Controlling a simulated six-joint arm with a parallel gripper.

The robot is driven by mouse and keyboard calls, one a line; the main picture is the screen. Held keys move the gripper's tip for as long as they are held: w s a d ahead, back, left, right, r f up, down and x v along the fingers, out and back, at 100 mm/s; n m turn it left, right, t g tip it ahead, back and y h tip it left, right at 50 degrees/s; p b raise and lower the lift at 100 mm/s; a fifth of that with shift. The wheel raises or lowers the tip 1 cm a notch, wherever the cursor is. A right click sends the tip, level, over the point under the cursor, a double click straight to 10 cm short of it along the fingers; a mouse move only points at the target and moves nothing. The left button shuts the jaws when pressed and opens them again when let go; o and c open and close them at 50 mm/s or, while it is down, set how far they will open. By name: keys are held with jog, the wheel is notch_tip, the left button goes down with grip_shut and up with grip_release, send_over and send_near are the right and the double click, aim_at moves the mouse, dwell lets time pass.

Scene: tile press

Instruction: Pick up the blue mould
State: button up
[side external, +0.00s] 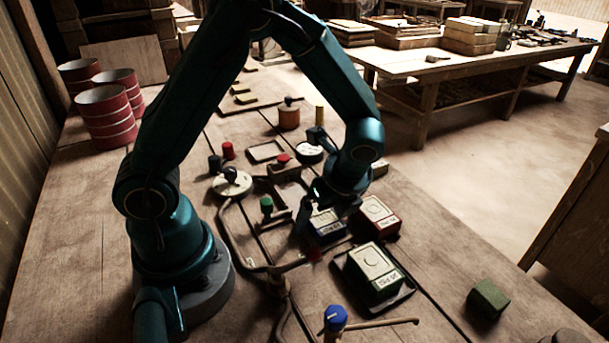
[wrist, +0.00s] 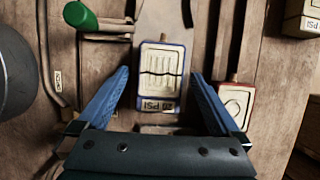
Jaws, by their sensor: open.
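The blue mould (wrist: 161,75) is a cream block with a blue rim and a label ending in "PSI". In the wrist view it lies between and just beyond the fingertips of my gripper (wrist: 160,76), which is open with a blue finger on either side. In the side external view my gripper (side external: 322,205) hangs right over the blue mould (side external: 327,227) and partly hides it. Whether the fingers touch the mould I cannot tell.
A red-rimmed mould (side external: 379,216) stands close at the right. A green-rimmed mould (side external: 372,271) sits on a dark tray nearer the camera. A green-knobbed valve (side external: 267,205) and pipes lie to the left. A green block (side external: 488,298) is at the lower right.

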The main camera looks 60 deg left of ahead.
grip_shut()
jog(key=shift+r, duration=0.2)
